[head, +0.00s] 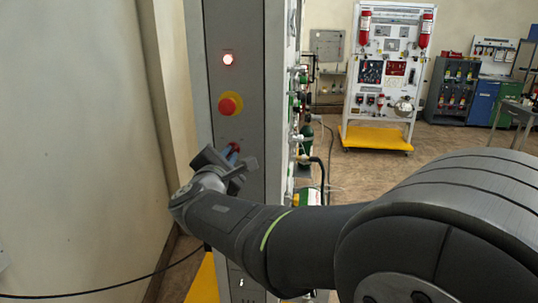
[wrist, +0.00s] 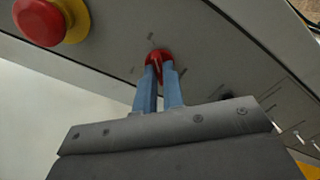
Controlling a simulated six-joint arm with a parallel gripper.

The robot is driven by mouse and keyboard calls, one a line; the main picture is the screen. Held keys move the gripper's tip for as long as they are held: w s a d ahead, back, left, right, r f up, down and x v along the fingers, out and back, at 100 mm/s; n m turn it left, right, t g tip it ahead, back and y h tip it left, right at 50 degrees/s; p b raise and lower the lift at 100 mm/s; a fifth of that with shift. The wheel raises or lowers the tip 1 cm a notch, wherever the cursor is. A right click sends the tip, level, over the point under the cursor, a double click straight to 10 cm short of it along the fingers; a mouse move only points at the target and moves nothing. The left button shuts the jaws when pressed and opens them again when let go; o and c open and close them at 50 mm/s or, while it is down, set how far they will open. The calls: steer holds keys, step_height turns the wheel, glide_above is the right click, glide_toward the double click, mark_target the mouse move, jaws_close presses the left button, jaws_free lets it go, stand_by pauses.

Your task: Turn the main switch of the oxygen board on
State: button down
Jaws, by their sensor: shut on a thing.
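The oxygen board (head: 233,60) is a tall grey panel standing in front of me. Its main switch is a small red rotary knob (wrist: 157,58), seen in the wrist view on the panel face. My gripper (wrist: 160,72) has its two blue fingers shut on the knob, one on each side. In the head view my gripper (head: 231,152) is at the panel below the emergency button, and the knob is mostly hidden behind the fingers.
A red emergency button on a yellow base (head: 230,104) sits just above my gripper; it also shows in the wrist view (wrist: 45,20). Green bottles and hoses (head: 311,195) line the board's right side. A wall (head: 75,130) is close on the left.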

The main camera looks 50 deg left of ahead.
steer(key=c, duration=1.5)
jaws_free()
steer(key=v, duration=1.7)
steer(key=shift+s+d+r, duration=0.1)
steer(key=shift+s+d, duration=0.05)
steer(key=shift+d, duration=0.05)
steer(key=shift+a, duration=0.15)
steer(key=x, duration=1.7)
steer(key=shift+w, duration=0.2)
